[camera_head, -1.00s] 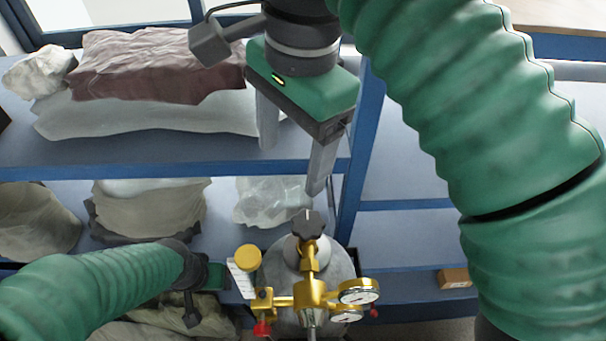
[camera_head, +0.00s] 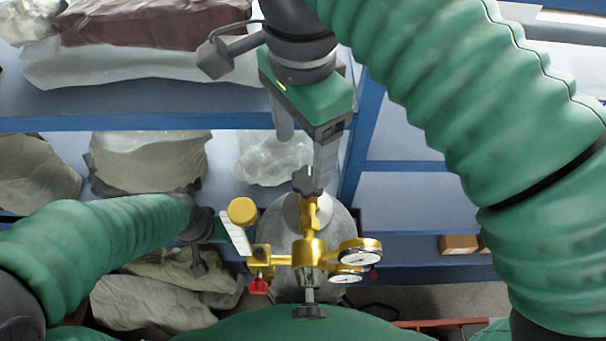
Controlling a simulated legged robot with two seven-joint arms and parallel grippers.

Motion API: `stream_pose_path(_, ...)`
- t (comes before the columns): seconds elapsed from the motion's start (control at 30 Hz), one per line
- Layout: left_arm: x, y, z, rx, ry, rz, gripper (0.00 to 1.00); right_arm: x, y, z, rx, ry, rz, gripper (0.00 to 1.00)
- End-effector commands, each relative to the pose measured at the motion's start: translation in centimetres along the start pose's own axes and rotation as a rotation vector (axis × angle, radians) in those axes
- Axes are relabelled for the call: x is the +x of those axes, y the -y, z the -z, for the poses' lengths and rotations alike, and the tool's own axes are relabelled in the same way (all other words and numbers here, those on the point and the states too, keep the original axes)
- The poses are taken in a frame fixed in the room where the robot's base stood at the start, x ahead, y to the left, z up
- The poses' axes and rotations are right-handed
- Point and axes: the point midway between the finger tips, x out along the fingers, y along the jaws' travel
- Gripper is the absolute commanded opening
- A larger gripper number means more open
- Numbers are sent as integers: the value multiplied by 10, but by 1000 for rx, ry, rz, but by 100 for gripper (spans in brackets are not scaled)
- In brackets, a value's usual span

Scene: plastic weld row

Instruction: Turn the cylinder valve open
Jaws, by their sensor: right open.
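The grey gas cylinder (camera_head: 341,228) stands upright at the lower middle of the head view. Its dark, lobed valve knob (camera_head: 308,181) sits on top, above a brass regulator (camera_head: 311,252) with two gauges. My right gripper (camera_head: 304,151) points down from above, open, with nothing seen between its fingers. One finger is just behind the knob's right side, the other up and left of it; I cannot tell whether they touch it. My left gripper (camera_head: 220,229) is at the cylinder's left side.
Blue-framed shelves (camera_head: 180,102) with wrapped sacks (camera_head: 150,160) stand behind the cylinder. A clear plastic bag (camera_head: 272,158) lies close behind my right gripper. A yellow cap (camera_head: 242,211), a white tag (camera_head: 234,236) and a red knob (camera_head: 258,286) stick out left of the regulator.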

Motion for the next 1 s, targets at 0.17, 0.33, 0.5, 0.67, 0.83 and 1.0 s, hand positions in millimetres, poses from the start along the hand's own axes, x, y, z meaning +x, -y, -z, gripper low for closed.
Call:
stream_pose_path(0.17,0,0,0,0,0,0,54,37,-2,3,2,2,0,72)
stream_pose_path(0.33,0,0,0,1,0,0,54,55,-1,4,2,3,2,72)
stream_pose_path(0.5,0,0,0,1,0,0,54,57,1,1,1,1,1,72)
stream_pose_path(0.67,0,0,0,1,0,0,54,57,1,0,0,0,1,63)
stream_pose_path(0.83,0,0,0,0,0,0,54,57,1,0,0,1,2,40)
stream_pose_path(1.0,0,0,0,0,0,0,54,57,1,0,0,2,3,18)
